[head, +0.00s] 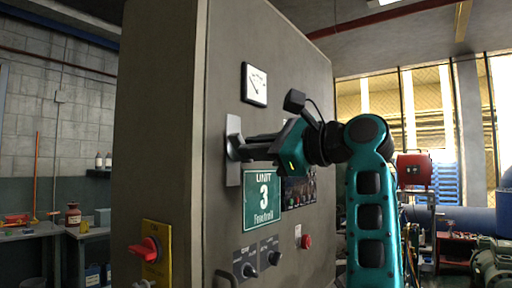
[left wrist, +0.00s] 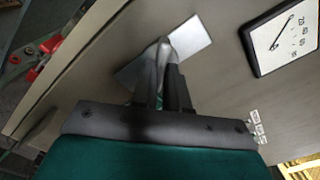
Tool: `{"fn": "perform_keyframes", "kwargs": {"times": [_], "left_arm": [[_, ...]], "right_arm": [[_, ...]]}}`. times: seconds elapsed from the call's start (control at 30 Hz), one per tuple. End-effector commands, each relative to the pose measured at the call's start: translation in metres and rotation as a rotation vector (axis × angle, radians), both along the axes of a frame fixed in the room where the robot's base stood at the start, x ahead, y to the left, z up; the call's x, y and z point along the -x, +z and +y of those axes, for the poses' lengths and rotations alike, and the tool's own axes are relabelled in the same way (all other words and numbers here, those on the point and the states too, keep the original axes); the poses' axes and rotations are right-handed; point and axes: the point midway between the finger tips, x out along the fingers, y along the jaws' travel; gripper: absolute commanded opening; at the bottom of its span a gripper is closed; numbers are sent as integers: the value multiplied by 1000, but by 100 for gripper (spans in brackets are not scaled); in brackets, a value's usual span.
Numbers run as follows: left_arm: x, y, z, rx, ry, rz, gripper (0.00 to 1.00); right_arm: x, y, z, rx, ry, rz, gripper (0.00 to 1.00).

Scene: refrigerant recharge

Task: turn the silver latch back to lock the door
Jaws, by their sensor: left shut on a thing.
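The silver latch is on the front door (head: 310,100) of a tall grey cabinet, near the door's left edge. Its upright silver plate (head: 233,178) shows in the head view, and the fingers partly hide the handle. My left gripper (head: 243,148) reaches in from the right, roughly level, and is shut on the latch handle. In the left wrist view the latch handle (left wrist: 166,54) sits between the fingers (left wrist: 165,82), with its pale plate (left wrist: 192,38) behind. The door looks flush with the cabinet. My right gripper is out of view.
A gauge (head: 254,84) is above the gripper, and a green "UNIT 3" sign (head: 263,200) is just below it. Dark knobs (head: 250,269) and a red button (head: 306,241) are lower. A red rotary switch (head: 146,249) is on the cabinet's left side.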

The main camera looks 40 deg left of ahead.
Motion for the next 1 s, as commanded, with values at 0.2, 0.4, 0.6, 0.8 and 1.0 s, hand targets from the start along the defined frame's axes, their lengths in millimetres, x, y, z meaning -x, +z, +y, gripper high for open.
{"fn": "perform_keyframes", "kwargs": {"times": [0.2, 0.4, 0.6, 0.8, 1.0], "left_arm": [[0, 0, 0, 30, -3, 255, 0], [0, 0, 0, 38, -1, 350, 0], [0, 0, 0, 38, -1, 349, 0], [-1, 0, -1, 57, -3, 503, 0], [0, 0, 0, 72, 0, 647, 20]], "right_arm": [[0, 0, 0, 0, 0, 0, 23], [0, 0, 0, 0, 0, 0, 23], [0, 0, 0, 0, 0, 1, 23], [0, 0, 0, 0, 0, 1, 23], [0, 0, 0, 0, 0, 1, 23]]}}
